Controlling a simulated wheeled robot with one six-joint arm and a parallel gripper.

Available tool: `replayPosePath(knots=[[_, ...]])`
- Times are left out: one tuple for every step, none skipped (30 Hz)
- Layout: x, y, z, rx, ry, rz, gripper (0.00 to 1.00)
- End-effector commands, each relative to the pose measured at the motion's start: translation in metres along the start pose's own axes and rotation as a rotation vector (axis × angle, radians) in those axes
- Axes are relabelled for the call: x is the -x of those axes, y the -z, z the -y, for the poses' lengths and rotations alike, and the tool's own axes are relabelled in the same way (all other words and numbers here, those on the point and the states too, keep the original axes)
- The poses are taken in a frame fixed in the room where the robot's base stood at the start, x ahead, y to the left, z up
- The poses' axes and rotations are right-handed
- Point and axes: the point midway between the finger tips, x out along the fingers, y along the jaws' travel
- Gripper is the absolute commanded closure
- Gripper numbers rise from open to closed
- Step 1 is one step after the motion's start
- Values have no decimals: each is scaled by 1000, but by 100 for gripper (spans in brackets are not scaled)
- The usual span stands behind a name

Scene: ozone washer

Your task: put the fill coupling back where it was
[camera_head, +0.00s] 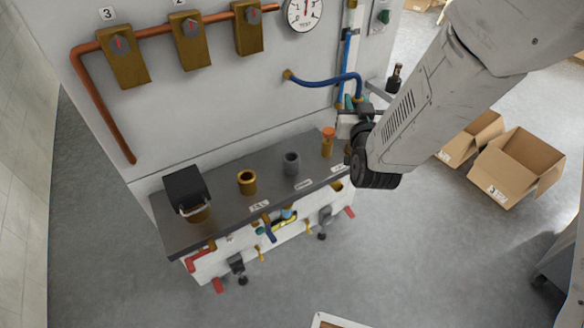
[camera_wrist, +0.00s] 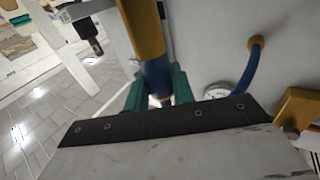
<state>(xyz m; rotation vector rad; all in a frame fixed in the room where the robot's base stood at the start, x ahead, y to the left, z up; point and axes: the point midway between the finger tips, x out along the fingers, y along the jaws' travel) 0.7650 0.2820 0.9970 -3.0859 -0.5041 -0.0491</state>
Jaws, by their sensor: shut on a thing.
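A blue hose (camera_head: 325,84) leaves a brass fitting on the wall panel and bends down to my gripper (camera_head: 357,104), beside a vertical pipe on the panel. In the wrist view the teal fingers of my gripper (camera_wrist: 158,92) are shut on a blue and yellow cylindrical piece (camera_wrist: 155,72), which looks like the fill coupling. The hose (camera_wrist: 246,68) and its brass wall fitting (camera_wrist: 255,43) show to the right of it. The lower end of the piece is hidden behind my gripper's palm. I cannot tell whether it touches anything below.
A dark bottle (camera_head: 395,77) stands on a small shelf right of my gripper. The bench below holds a black box (camera_head: 184,187), a brass cup (camera_head: 247,182), a grey cup (camera_head: 291,163) and an orange-topped post (camera_head: 328,142). Open cardboard boxes (camera_head: 517,166) lie on the floor at right.

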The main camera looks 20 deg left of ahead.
Motion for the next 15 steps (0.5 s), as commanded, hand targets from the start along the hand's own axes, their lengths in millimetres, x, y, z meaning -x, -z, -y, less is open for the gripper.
replayPosePath(knots=[[5, 3, 33, -2, 69, 0, 100], [8, 4, 49, -3, 103, 0, 100], [12, 6, 69, -4, 148, 0, 100], [15, 7, 83, -4, 178, 1, 100], [18, 8, 96, -4, 208, 3, 100], [22, 10, 111, -4, 243, 4, 100], [24, 11, 121, -3, 267, 4, 100], [27, 12, 130, -3, 289, 5, 100], [30, 13, 139, -2, 313, 8, 100], [31, 13, 145, -2, 331, 10, 100], [33, 13, 150, -1, 345, 12, 100], [33, 12, 154, 1, 363, 17, 100], [33, 9, 156, 3, 373, 23, 100], [33, 4, 157, 4, 380, 29, 100], [34, -4, 158, 5, 386, 35, 100]])
